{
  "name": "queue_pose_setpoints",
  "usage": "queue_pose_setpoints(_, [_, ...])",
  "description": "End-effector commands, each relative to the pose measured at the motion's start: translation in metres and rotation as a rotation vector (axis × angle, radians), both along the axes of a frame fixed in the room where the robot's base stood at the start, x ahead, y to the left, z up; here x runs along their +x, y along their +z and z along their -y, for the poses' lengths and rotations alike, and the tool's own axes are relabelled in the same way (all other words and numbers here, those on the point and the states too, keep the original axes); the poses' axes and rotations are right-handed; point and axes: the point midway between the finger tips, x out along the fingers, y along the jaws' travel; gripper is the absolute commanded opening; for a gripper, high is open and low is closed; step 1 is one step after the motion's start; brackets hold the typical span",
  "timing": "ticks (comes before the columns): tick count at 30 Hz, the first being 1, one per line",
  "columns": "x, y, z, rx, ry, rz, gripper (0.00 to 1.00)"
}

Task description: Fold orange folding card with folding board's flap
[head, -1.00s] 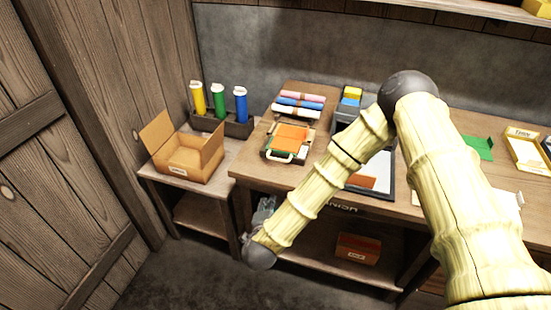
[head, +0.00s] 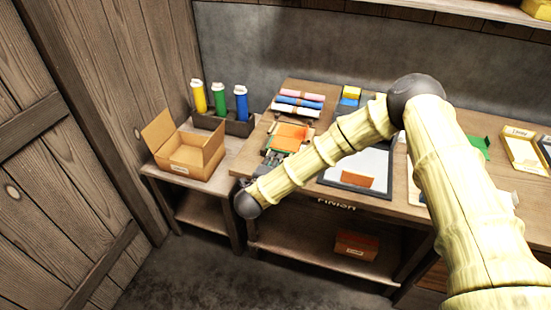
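The orange folding card (head: 291,136) lies on the small folding board (head: 309,132) at the left end of the workbench. Some green shows under and beside the card. My gripper (head: 273,161), small and grey, is at the near edge of the board, where the board's pale handle is hidden behind it. I cannot tell whether it touches the handle or flap, or whether its fingers are open or shut.
A dark-framed white tray (head: 376,162) with an orange piece is right of the board, partly behind my arm. Rolled cloths (head: 299,104) lie behind the board. An open cardboard box (head: 188,152) and bottles (head: 219,98) stand on the left side table.

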Motion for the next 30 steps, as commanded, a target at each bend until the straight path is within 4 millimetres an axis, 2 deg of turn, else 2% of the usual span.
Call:
queue_pose_setpoints(6, [0.016,-0.004,0.006,-0.002,-0.001,-0.002,0.31])
queue_pose_setpoints(17, [0.019,-0.005,0.006,-0.001,0.001,-0.001,0.31])
queue_pose_setpoints(22, [0.019,-0.005,0.006,-0.001,0.001,-0.001,0.00])
queue_pose_setpoints(30, [0.019,-0.005,0.006,-0.001,0.001,-0.002,0.00])
